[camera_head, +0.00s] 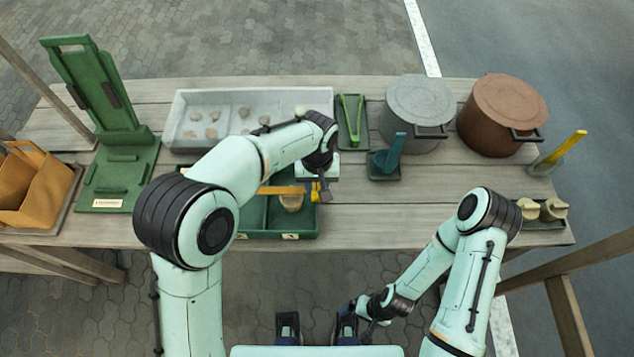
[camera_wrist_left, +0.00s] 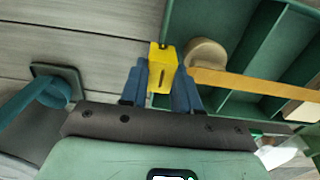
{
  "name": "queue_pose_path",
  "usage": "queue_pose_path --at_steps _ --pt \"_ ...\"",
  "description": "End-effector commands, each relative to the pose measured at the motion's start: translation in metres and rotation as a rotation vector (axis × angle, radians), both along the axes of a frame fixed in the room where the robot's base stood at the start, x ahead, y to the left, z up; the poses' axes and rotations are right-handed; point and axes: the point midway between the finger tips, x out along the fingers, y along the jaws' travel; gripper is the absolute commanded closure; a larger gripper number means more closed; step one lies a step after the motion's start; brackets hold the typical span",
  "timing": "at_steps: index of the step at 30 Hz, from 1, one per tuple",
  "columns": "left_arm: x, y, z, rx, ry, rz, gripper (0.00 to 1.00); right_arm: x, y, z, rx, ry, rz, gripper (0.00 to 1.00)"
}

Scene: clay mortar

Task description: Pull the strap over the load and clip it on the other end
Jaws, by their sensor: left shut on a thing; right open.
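An orange-yellow strap (camera_head: 280,190) runs across a green compartment tray (camera_head: 262,235); it also shows in the left wrist view (camera_wrist_left: 260,86). A round tan load (camera_head: 292,203) sits in the tray by the strap, and its top shows in the left wrist view (camera_wrist_left: 206,52). My left gripper (camera_head: 324,190) is over the tray's right edge, shut on a yellow clip (camera_wrist_left: 161,68) at the strap's end. A blue finger hides where clip and strap meet. My right gripper (camera_head: 366,310) is open and empty, low in front of the table. The strap's far end is hidden by my left arm.
A grey tray (camera_head: 180,120) with tan pieces lies behind. Green tongs (camera_head: 350,118), a blue-handled tool (camera_head: 390,155), a grey pot (camera_head: 415,105) and a brown pot (camera_head: 503,110) stand right. A green stand (camera_head: 95,90) is left. Table front right (camera_head: 400,225) is clear.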

Motion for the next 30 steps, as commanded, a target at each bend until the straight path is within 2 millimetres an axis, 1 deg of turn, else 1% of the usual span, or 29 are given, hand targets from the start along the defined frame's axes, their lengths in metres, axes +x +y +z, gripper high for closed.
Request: queue_pose_path --at_steps 8,19,29,30 --pt "0.000 0.000 -0.001 0.000 0.000 0.000 0.94 0.000 0.000 -0.001 0.000 0.000 0.000 0.08" --pt "0.000 0.000 -0.012 0.000 0.001 0.000 0.94 -0.003 0.000 -0.006 0.000 0.003 0.000 0.08" --pt "0.000 0.000 -0.012 0.000 0.000 0.000 0.94 -0.002 0.000 -0.006 0.000 0.002 0.000 0.08" --pt "0.000 0.000 -0.012 0.000 0.000 0.000 0.66 -0.002 0.000 -0.006 0.000 0.002 0.000 0.08"
